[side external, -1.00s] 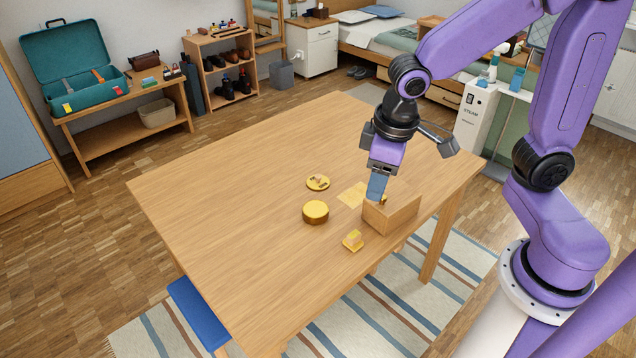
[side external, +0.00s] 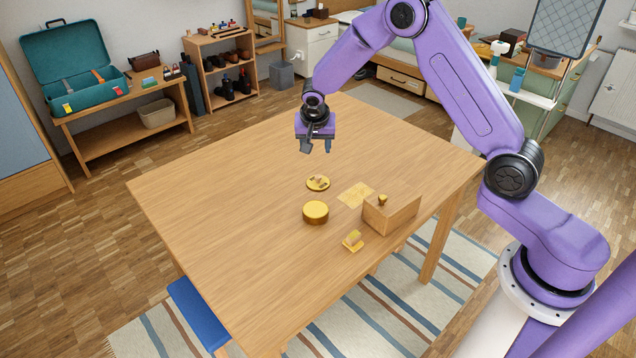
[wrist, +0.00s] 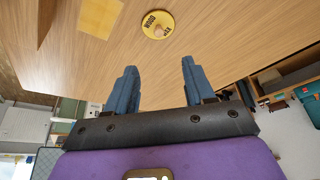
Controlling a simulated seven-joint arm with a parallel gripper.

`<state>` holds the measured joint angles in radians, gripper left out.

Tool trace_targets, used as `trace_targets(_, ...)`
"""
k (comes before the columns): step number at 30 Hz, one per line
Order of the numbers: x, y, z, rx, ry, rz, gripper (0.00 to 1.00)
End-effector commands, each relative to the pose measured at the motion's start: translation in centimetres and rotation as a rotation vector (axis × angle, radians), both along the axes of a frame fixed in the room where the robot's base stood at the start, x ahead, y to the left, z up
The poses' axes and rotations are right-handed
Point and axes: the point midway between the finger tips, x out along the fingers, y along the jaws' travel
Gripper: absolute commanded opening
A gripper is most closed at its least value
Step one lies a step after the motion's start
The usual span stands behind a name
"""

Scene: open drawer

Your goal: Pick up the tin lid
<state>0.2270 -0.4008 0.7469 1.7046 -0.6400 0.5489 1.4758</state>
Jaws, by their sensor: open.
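A flat round yellow disc with dark lettering and a small pale knob, which looks like the tin lid (side external: 312,186), lies on the table (side external: 220,215). It also shows at the top of the wrist view (wrist: 165,32), beyond and between the fingertips. A thicker round yellow tin (side external: 315,213) stands just in front of it in the side view. My gripper (side external: 316,148) is open and empty. It hangs above the table, behind the lid in the side view and apart from it. Its blue fingers are spread wide in the wrist view (wrist: 158,68).
A yellow sheet (side external: 354,193) lies between box and lid. A small yellow block (side external: 353,241) is near the front edge. The left half of the table is clear.

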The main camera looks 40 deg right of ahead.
Motion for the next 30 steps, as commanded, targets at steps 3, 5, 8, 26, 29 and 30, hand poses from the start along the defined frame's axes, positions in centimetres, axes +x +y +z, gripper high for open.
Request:
trace_targets(3,0.4,-0.5,-0.9,0.001,-0.002,-0.013,0.53)
trace_targets(5,0.6,-0.7,-1.7,0.001,-0.001,-0.012,0.53)
trace_targets(8,1.0,-1.1,-3.2,0.001,0.001,-0.013,0.53)
trace_targets(26,3.3,-3.5,-11.1,0.002,-0.003,-0.011,0.53)
trace_targets(29,3.5,-3.6,-11.4,0.002,-0.003,-0.011,0.53)
trace_targets(30,3.5,-3.6,-11.6,0.002,-0.003,-0.011,0.53)
